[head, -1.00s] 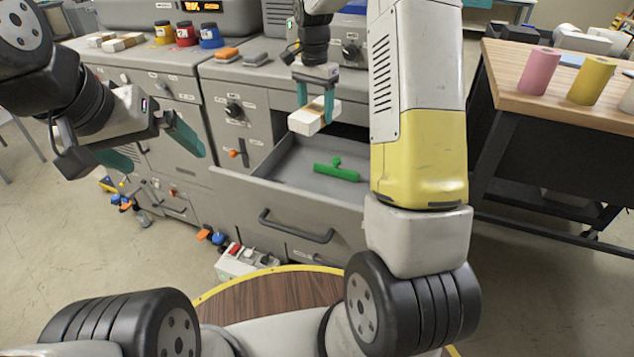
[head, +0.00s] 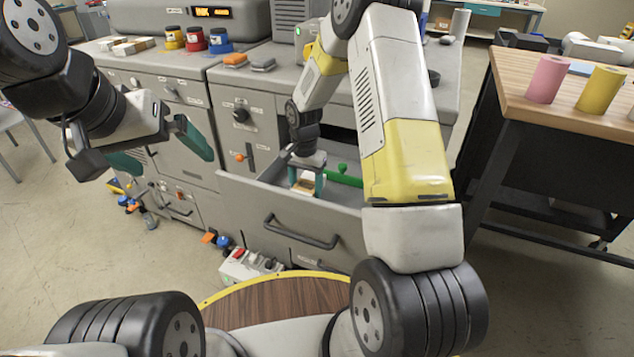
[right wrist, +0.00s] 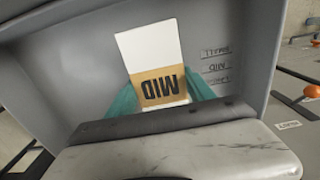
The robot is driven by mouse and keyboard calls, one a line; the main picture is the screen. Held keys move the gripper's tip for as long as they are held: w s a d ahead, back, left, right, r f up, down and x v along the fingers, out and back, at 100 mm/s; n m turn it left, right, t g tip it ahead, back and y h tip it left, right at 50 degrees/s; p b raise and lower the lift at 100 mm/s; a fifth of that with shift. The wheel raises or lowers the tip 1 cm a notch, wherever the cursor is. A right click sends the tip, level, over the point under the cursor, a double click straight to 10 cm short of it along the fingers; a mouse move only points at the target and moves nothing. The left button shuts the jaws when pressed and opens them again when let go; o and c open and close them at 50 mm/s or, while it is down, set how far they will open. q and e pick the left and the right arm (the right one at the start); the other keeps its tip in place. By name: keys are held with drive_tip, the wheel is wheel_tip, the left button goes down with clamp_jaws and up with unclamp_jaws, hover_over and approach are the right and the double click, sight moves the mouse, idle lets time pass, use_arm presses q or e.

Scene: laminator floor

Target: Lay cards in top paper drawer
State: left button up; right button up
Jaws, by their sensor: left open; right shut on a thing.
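The paper drawer (head: 262,199) stands pulled out of the grey machine. My right gripper (head: 306,184) is down inside it, shut on a stack of white cards with a tan band (head: 306,178). In the right wrist view the cards (right wrist: 148,50) sit between the teal fingers (right wrist: 163,100), and the band reads "MID" upside down. I cannot tell whether the cards touch the drawer floor. A green piece (head: 345,178) lies in the drawer to the right of the gripper, partly hidden by my arm. My left gripper (head: 160,150) is open and empty, left of the drawer.
Banded card stacks (head: 130,46) and yellow, red and blue jars (head: 195,40) stand on the machine top. Orange and grey blocks (head: 236,60) lie there too. A wooden table (head: 520,90) with pink and yellow rolls is at right. A switch box (head: 250,265) sits below the drawer.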

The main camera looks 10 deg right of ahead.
drive_tip(key=d, duration=0.2)
drive_tip(key=s+d, duration=0.2)
drive_tip(key=d, duration=0.1)
drive_tip(key=shift+s+d+f, duration=0.25)
drive_tip(key=shift+d+f, duration=0.05)
drive_tip(key=shift+f, duration=1.75)
drive_tip(key=shift+f, duration=0.1)
drive_tip(key=o, duration=1.7)
drive_tip(key=shift+c, duration=0.2)
